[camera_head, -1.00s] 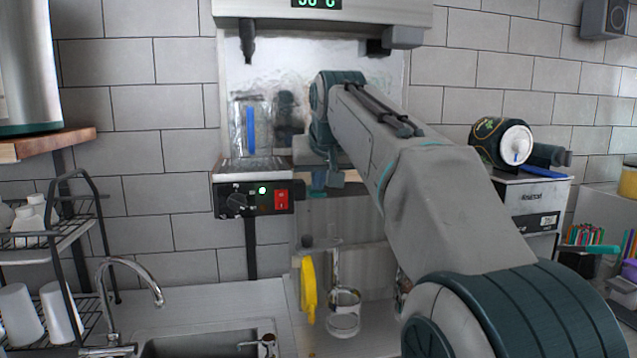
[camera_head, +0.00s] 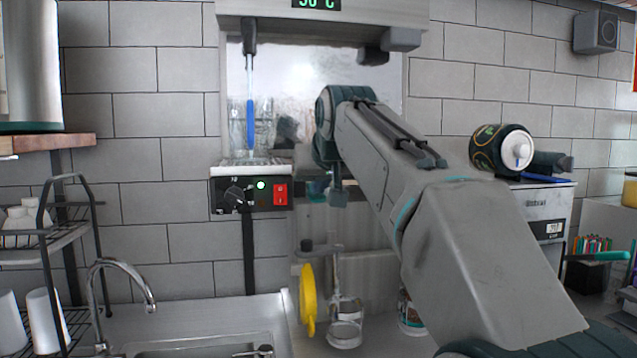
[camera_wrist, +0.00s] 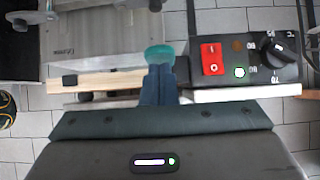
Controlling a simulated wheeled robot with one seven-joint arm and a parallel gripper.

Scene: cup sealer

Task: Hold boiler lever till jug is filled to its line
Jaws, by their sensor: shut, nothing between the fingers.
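The boiler (camera_head: 320,22) hangs high on the wall with a green display. A thin pale stream runs from its dark spout (camera_head: 249,38) down to the clear jug (camera_head: 237,125). The jug stands on a small ledge and has a blue vertical strip; I cannot tell its water level. A dark lever-like part (camera_head: 373,57) hangs under the boiler's right side. My gripper (camera_wrist: 160,72) is shut in the wrist view, with a teal rounded piece at its tip.
The control box (camera_head: 232,196) under the jug has a knob, a lit green lamp and a red switch; it also shows in the wrist view (camera_wrist: 260,62). Below are a yellow object (camera_head: 307,300), a glass beaker (camera_head: 345,325) and a sink. A machine stands right.

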